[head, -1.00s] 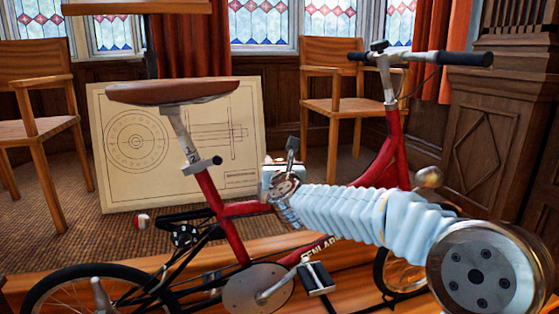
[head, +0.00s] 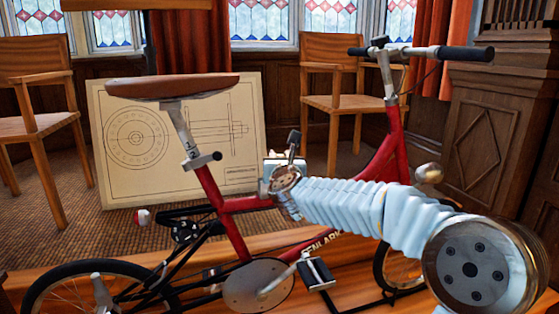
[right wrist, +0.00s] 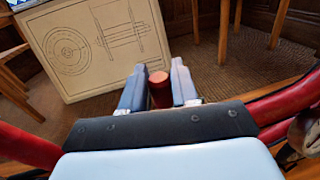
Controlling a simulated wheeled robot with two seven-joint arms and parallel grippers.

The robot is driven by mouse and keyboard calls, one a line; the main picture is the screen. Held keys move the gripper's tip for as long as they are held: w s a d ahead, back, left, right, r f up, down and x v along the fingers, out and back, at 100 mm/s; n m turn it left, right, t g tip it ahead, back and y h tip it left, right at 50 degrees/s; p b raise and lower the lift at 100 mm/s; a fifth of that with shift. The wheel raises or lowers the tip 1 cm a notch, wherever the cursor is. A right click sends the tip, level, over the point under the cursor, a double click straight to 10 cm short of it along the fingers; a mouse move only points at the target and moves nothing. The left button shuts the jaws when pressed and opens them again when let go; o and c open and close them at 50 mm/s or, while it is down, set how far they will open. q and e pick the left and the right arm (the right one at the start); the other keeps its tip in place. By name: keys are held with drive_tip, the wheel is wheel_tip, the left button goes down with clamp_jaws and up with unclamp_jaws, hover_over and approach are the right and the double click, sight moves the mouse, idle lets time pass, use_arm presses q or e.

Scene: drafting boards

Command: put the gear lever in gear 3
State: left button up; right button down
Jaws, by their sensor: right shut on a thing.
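A red bicycle frame (head: 236,206) stands side-on in the head view. My right gripper (right wrist: 158,68) has its two blue-grey fingers closed from both sides on a short red cylinder with a round orange-brown top (right wrist: 159,89), apparently the knob of the gear lever. In the head view my right wrist (head: 286,178) is over the middle of the frame and hides the fingers, the knob and any gear marks there. The lever's position cannot be read. My left gripper is not in view.
The brown saddle (head: 172,88) is left of my wrist, the handlebar (head: 384,60) to its right. A pedal (head: 316,275) is below. A large drawing board (head: 115,178) leans behind the bicycle. Wooden chairs (head: 330,103) and a carved dark cabinet (head: 487,150) stand behind.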

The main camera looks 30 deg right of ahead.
drive_tip(key=d+m+b, duration=0.2)
drive_tip(key=b, duration=0.1)
drive_tip(key=d+f+m+b, duration=0.1)
drive_tip(key=shift+s+f+g+y, duration=0.1)
drive_tip(key=shift+s+g+y, duration=0.2)
drive_tip(key=shift+s, duration=0.05)
drive_tip(key=shift+d+m+b, duration=0.25)
drive_tip(key=shift+m+b, duration=0.15)
drive_tip(key=shift+m, duration=0.2)
drive_tip(key=shift+s+d+m, duration=0.15)
drive_tip(key=shift+d+m, duration=0.15)
drive_tip(key=shift+m, duration=0.1)
drive_tip(key=c, duration=1)
unclamp_jaws()
